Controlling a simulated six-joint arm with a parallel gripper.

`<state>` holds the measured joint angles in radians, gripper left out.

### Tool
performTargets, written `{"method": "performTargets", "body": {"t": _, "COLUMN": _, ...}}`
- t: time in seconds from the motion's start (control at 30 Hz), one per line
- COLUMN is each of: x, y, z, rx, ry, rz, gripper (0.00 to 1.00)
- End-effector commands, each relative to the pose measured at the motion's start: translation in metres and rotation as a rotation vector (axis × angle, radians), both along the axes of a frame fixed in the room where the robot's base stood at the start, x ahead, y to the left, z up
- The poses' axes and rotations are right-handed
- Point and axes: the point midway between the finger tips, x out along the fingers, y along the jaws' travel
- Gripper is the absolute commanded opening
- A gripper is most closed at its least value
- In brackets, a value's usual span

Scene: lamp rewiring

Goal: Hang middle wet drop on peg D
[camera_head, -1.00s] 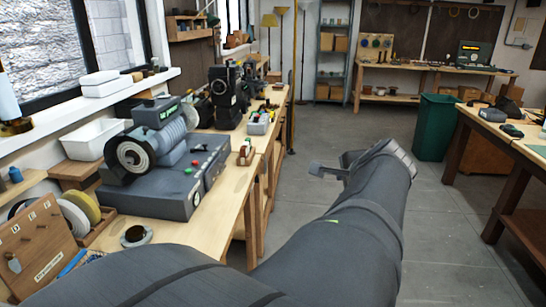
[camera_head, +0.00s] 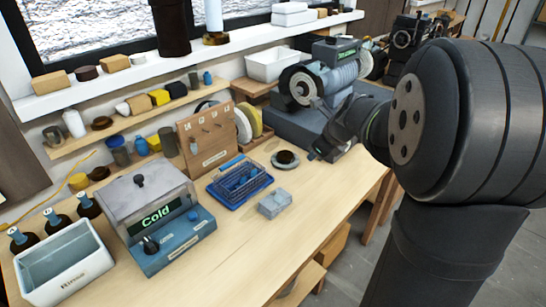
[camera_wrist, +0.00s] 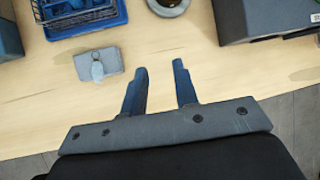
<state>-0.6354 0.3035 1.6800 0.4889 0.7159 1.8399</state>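The wooden peg board (camera_head: 210,140) stands upright on the bench in the head view. Its letters are too small to read surely now, and a small pale drop-shaped piece (camera_head: 193,147) seems to hang at its left. A small grey block (camera_head: 275,203) lies on the bench in front of the blue rack. In the wrist view this block (camera_wrist: 84,70) carries one pale, translucent drop-like piece (camera_wrist: 97,71). I cannot tell which piece is the middle drop. My gripper (camera_wrist: 159,66) is open and empty above the bench, its fingers to the right of the block.
A blue tray with a wire rack (camera_head: 240,182) lies before the peg board. The "Cold" box (camera_head: 155,210) and a white "Rinse" basin (camera_head: 62,262) stand to the left. A dark ring-shaped dish (camera_head: 285,160) is near the grey machine (camera_head: 290,125). The front bench strip is clear.

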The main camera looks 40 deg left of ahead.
Motion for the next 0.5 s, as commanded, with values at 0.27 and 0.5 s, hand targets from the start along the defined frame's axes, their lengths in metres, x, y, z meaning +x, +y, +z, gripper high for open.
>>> {"method": "performTargets", "body": {"t": 0.27, "x": -0.089, "y": 0.104, "z": -0.041, "rx": -0.030, "ry": 0.171, "rz": 0.005, "gripper": 0.27}}
{"method": "performTargets", "body": {"t": 0.5, "x": -0.121, "y": 0.132, "z": -0.054, "rx": -0.046, "ry": 0.221, "rz": -0.007, "gripper": 0.27}}
